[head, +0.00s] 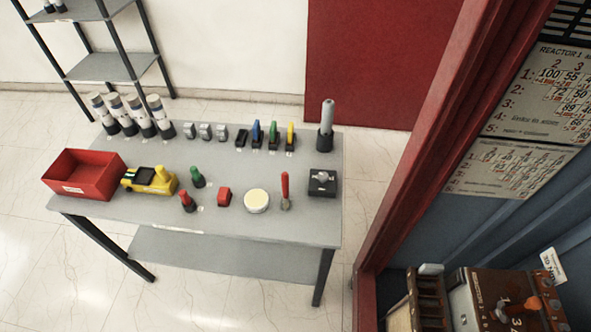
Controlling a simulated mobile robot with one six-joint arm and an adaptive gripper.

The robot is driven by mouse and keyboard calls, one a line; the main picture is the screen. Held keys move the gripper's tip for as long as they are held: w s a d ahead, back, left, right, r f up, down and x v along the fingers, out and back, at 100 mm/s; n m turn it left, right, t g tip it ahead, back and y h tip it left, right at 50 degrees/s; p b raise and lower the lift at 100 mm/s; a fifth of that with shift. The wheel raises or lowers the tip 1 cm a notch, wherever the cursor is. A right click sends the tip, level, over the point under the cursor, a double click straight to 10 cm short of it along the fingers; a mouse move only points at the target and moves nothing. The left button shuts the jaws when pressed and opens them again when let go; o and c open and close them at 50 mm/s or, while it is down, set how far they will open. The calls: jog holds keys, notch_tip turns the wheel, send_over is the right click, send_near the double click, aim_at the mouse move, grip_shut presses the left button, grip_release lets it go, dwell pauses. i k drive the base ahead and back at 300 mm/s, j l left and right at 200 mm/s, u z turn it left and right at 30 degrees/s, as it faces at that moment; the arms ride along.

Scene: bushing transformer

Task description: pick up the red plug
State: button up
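A small red plug-like piece (187,203) with a darker base stands near the front edge of the grey table, left of centre. A similar green piece (197,178) stands just behind it and to the right. A red block (224,196) lies a little further right; at this size I cannot tell exactly what it is. My gripper does not show in the head view.
On the grey table (240,226) are a red bin (82,178), a yellow toy-like vehicle (152,181), a round pale tin (256,201) and a red-handled tool (285,188). Several white cylinders stand behind. A red door frame (440,110) and a control panel (500,300) are at right.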

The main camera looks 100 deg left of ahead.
aim_at(183, 195)
jog(key=u, duration=3.85)
jog(key=i+j+u, duration=0.1)
jog(key=u, duration=0.25)
jog(key=i+j, duration=1.05)
jog(key=j, duration=0.1)
